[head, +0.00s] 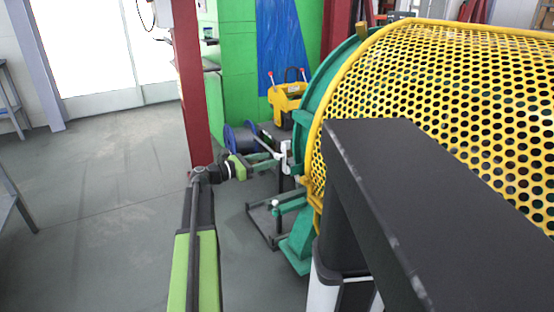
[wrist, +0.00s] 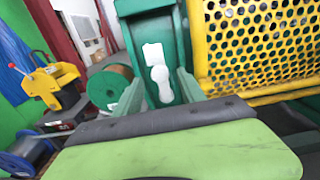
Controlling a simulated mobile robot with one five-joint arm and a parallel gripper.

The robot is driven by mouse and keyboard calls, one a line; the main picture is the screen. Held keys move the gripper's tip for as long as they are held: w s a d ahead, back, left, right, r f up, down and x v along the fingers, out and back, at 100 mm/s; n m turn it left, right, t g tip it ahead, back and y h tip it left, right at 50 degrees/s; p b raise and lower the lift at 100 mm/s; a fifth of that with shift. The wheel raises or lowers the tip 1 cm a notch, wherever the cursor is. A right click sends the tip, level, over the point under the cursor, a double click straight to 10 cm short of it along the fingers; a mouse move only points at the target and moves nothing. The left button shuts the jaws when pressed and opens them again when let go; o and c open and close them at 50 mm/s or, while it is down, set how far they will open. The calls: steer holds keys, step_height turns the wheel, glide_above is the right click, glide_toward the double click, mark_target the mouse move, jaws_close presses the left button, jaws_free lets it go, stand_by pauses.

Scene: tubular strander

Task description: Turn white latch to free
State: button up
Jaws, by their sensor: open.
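The white latch (wrist: 161,84) is on a green upright of the machine in the wrist view. It has a squarish upper piece and a rounded piece with a tail hanging below. In the head view the white latch (head: 285,150) is small, at the green rim left of the yellow guard. My gripper (wrist: 160,88) is open, with one green finger on each side of the latch's lower part in the wrist view. I cannot tell whether the fingers touch it. In the head view my gripper (head: 277,160) reaches right, close to the latch.
The yellow perforated guard (head: 440,105) fills the right side. A green stand (head: 298,245) and a dark floor frame (head: 262,222) lie below the latch. A red post (head: 190,85) stands behind my arm. A yellow machine (head: 286,100) is behind.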

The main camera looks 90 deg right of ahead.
steer(key=v, duration=1.2)
steer(key=shift+w+a, duration=0.2)
steer(key=shift+w, duration=0.05)
